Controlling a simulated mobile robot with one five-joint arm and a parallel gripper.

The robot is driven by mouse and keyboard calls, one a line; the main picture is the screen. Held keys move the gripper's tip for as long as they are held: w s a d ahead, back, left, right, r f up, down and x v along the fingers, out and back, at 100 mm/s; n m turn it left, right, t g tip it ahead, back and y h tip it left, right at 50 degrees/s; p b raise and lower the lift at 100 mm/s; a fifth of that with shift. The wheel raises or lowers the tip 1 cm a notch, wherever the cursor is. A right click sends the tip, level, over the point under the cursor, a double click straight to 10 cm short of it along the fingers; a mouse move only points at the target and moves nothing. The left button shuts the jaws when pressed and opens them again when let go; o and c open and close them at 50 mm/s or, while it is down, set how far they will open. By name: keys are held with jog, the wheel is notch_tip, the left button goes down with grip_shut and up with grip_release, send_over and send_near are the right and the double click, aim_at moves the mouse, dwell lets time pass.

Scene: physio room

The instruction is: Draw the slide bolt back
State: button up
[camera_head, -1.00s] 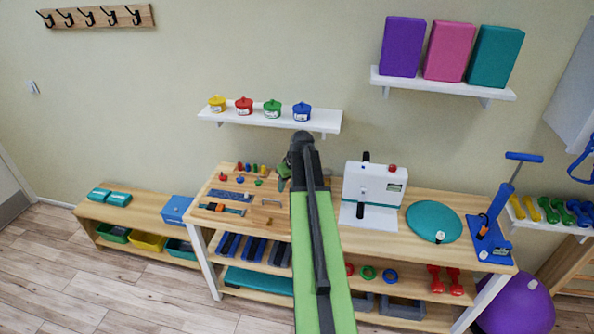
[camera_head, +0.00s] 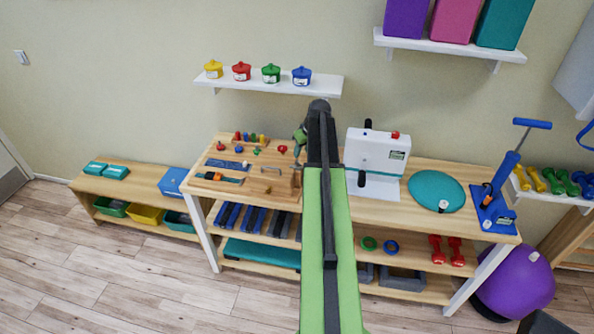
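A wooden activity board (camera_head: 247,185) lies on the left part of the wooden table. My green and black arm rises through the middle of the picture. My gripper (camera_head: 300,135) shows only in part, beside the arm's upper end, right of the board and apparently above the table. Its fingers are too small and hidden to read.
A white panel device (camera_head: 377,152) stands right of my arm, with a teal disc (camera_head: 436,191) and a blue lever stand (camera_head: 496,212) beyond it. A white wall shelf (camera_head: 270,84) with several small pots hangs above the board. A low bench (camera_head: 135,183) stands at left.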

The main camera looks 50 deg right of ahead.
aim_at(298, 161)
jog(key=b+x, duration=0.5)
jog(key=x, duration=0.2)
jog(key=shift+w+f, duration=0.15)
jog(key=shift+f, duration=0.1)
jog(key=shift+r, duration=0.1)
jog(key=shift+c, duration=0.3)
grip_shut()
dwell(0.5)
